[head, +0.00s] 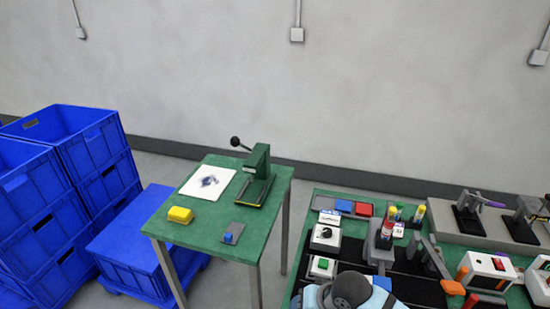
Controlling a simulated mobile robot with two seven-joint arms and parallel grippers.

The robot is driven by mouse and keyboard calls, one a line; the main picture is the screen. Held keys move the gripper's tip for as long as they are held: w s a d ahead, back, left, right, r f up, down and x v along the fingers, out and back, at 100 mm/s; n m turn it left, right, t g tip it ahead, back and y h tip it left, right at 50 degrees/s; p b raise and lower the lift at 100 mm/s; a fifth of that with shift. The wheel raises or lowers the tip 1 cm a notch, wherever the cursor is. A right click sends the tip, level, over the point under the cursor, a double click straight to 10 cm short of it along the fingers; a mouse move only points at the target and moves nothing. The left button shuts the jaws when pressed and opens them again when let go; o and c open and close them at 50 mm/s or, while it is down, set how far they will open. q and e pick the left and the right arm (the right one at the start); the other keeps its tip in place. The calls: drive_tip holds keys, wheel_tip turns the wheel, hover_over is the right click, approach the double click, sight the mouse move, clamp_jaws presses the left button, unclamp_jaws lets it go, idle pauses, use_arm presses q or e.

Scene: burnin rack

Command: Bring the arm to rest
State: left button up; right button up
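Neither of my grippers can be made out in the head view. A rounded grey and light-blue part of mine shows at the bottom edge, in front of the right-hand bench (311,224). It hides some of that bench's near side. I cannot tell which joint it is, and no fingers show on it.
A green table (205,252) holds a green lever press (258,175), a stained white sheet (208,181), a yellow block (180,215) and a grey plate with a blue piece (232,233). Blue crates (75,150) stand left. The right bench is crowded with fixtures, switch boxes (325,237) and bottles.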

drive_tip(key=s+d+f+n+t+h+p, duration=0.1)
drive_tip(key=s+d+f+n+t, duration=0.1)
drive_tip(key=s+d, duration=0.4)
drive_tip(key=s+d+f+n+t+p, duration=0.1)
drive_tip(key=s+d+f+t+p, duration=0.1)
drive_tip(key=s+d+f+t, duration=0.2)
drive_tip(key=s+d+t, duration=0.2)
drive_tip(key=s, duration=0.2)
drive_tip(key=shift+s+d+n+h, duration=0.15)
drive_tip(key=shift+s+n+h, duration=0.05)
drive_tip(key=shift+n+h, duration=0.2)
